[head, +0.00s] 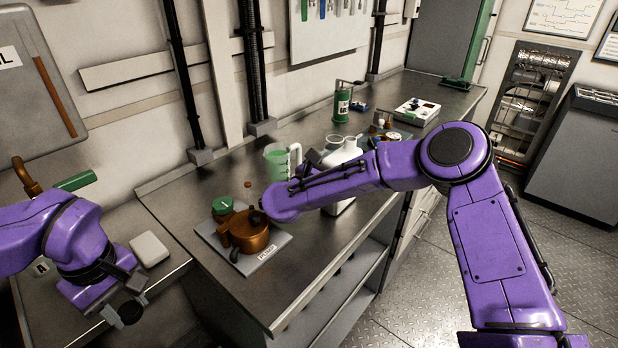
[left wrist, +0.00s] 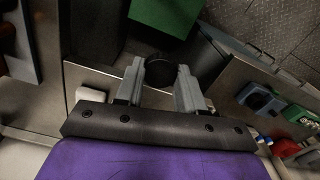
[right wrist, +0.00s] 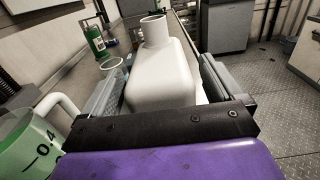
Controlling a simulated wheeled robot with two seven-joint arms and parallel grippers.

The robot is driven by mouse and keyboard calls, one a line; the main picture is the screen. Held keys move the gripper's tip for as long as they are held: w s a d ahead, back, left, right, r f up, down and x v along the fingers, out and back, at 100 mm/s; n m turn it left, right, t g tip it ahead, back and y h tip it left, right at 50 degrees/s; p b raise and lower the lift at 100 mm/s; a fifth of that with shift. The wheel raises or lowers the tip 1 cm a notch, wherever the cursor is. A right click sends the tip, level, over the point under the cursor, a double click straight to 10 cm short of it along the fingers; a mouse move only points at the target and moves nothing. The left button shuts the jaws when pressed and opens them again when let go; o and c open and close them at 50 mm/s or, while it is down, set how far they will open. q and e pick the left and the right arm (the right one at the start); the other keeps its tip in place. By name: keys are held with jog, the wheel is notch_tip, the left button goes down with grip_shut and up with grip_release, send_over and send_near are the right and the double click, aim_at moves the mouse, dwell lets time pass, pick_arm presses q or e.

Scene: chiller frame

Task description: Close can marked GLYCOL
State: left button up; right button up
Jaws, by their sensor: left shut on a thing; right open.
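A white can (right wrist: 160,75) with an open neck on top stands between the fingers of my right gripper (right wrist: 158,88). It also shows in the head view (head: 345,150), partly behind my right forearm. No GLYCOL marking is readable on it. The right gripper is open around the can; whether the fingers touch it I cannot tell. My left gripper (head: 122,306) is shut on a round black cap (left wrist: 160,71), held at the lower left of the head view, well away from the can. The cap also shows in the head view (head: 131,312).
A green-filled measuring jug (head: 277,162) stands left of the can. A copper pot (head: 247,233) and a green-lidded container (head: 222,206) sit on a tray (head: 278,238) in front. A green bottle (head: 341,105) and a white device (head: 417,111) stand farther back. The near bench edge is clear.

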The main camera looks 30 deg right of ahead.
grip_shut()
pick_arm(q)
jog(key=shift+d, duration=0.1)
jog(key=shift+f, duration=0.1)
